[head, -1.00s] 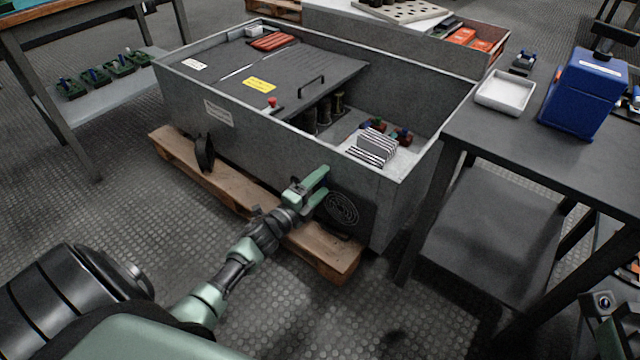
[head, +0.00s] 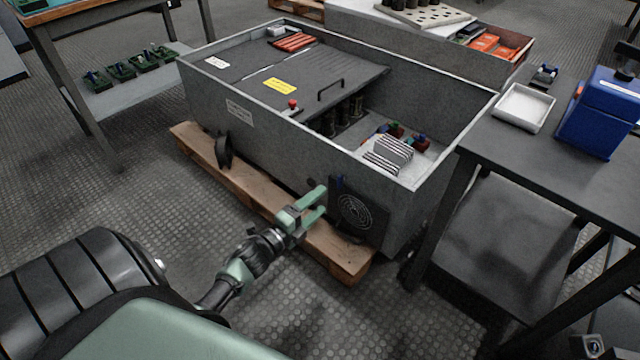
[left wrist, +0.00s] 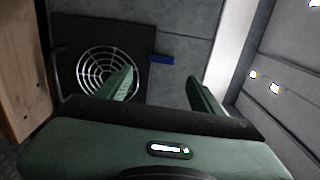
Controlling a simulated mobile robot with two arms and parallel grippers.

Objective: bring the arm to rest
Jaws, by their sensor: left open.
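My left gripper (head: 318,204) is open and empty in the head view, in front of the near wall of the grey cabinet (head: 270,135), close to a round fan grille (head: 355,211). In the left wrist view the two green fingers (left wrist: 160,88) stand apart with nothing between them. The fan grille (left wrist: 103,72) on its dark panel shows behind the left finger, with a small blue part (left wrist: 161,59) beside the panel. My right gripper is not clearly in view.
The cabinet stands on a wooden pallet (head: 250,187). A dark table (head: 545,155) at the right carries a white tray (head: 523,108) and a blue box (head: 603,110). A bench with green parts (head: 120,70) stands at the left. The floor in front is clear.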

